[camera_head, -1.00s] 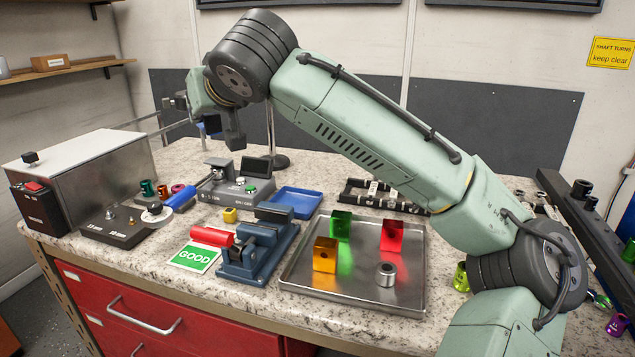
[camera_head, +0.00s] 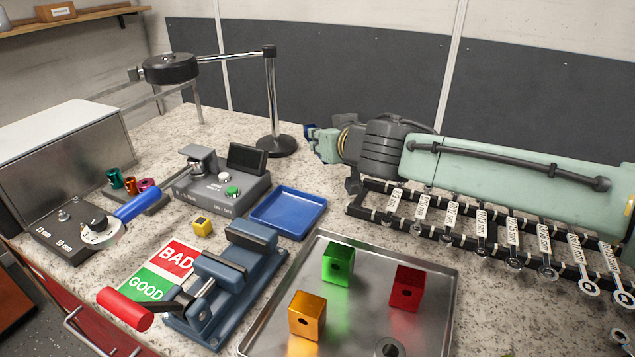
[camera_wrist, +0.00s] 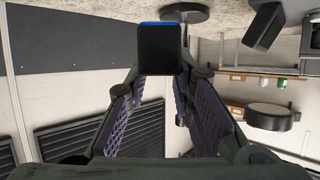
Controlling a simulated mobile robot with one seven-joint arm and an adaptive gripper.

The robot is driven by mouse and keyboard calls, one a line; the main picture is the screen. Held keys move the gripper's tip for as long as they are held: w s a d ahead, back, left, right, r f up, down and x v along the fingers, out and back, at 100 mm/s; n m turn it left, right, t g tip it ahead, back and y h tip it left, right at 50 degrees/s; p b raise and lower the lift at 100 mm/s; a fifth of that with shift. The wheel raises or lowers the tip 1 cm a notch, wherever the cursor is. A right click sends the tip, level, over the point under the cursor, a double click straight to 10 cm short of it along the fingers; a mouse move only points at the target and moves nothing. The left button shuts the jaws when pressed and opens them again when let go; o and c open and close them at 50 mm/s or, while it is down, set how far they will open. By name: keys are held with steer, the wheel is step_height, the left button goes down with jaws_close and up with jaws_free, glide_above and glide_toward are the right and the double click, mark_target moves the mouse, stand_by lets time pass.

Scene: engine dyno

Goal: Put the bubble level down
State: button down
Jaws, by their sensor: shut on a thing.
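The bubble level seems to be the small dark block with a blue edge (camera_wrist: 160,50) between my fingertips in the wrist view. Its vial does not show. My gripper (camera_wrist: 160,78) is shut on it. In the head view my gripper (camera_head: 316,141) is held up behind the blue tray, right of the stand's post, with a bit of the dark blue block (camera_head: 309,131) at its tip. The block is clear of the bench top.
An empty blue tray (camera_head: 272,229) lies beside a grey tester (camera_head: 220,190). A metal tray (camera_head: 432,318) holds green, red and orange blocks. A rack of rods (camera_head: 455,236) lies below my arm. A vise (camera_head: 228,280) and a lamp stand (camera_head: 271,95) are near. Bare bench shows left of the stand.

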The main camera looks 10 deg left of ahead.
step_height(320, 180, down, 3)
steer(key=shift+s+a+f, duration=0.1)
steer(key=shift+s+a, duration=0.05)
steer(key=shift+f, duration=2.35)
steer(key=shift+f, duration=0.1)
steer(key=shift+f, duration=0.15)
steer(key=c, duration=1.4)
jaws_free()
